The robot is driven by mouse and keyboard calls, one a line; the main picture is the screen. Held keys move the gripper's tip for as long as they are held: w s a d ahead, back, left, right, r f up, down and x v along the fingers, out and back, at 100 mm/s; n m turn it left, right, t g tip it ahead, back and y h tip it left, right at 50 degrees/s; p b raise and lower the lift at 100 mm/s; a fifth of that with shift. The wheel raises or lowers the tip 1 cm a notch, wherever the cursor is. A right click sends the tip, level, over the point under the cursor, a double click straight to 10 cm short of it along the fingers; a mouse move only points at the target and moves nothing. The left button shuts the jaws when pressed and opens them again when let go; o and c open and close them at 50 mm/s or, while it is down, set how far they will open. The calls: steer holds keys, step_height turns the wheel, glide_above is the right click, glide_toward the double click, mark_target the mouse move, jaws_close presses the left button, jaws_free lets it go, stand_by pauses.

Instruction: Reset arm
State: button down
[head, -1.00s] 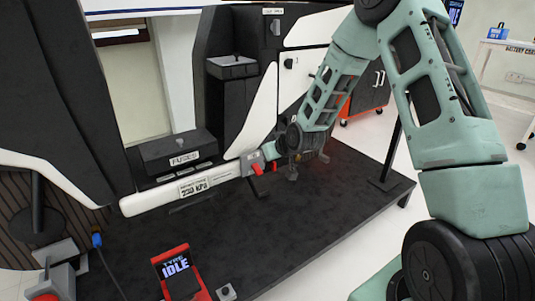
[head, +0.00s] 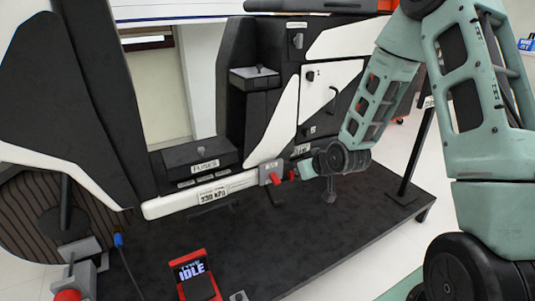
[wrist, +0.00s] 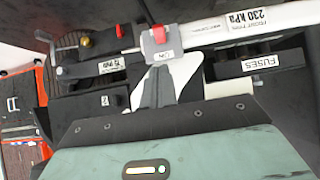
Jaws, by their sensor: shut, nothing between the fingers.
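My teal arm comes down from the upper right in the head view. The wrist view shows my teal hand casing along the bottom and the clamp (wrist: 163,45) at the upper middle.
The dark and white chassis panels (head: 280,120) stand close behind my gripper. A fuse box (head: 203,158) is left of the clamp. A red device reading IDLE (head: 195,272) is at the front. A dark post (head: 418,150) rises at the right. The platform's front middle is clear.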

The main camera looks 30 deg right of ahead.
steer(key=s+a+r+n+g+y, duration=0.1)
steer(key=s+a+r+g, duration=0.15)
steer(key=a, duration=0.35)
steer(key=s+a+r+n+g, duration=0.1)
steer(key=s+a+n, duration=0.1)
steer(key=s+a, duration=0.35)
steer(key=s+a+r+n+g+y, duration=0.1)
steer(key=s+a+r+g, duration=0.1)
steer(key=a, duration=0.6)
steer(key=s+a+r+n+g+h, duration=0.1)
steer(key=s+a+r+n+g, duration=0.15)
steer(key=s, duration=0.75)
steer(key=s+a+r+n+g+h, duration=0.1)
steer(key=s+a+r+g, duration=0.2)
steer(key=s, duration=0.7)
step_height(320, 180, up, 35)
steer(key=s+a+t+p, duration=0.1)
steer(key=p, duration=3.4)
steer(key=shift+a+r+p, duration=0.15)
steer(key=shift+p, duration=0.2)
steer(key=shift+s, duration=0.1)
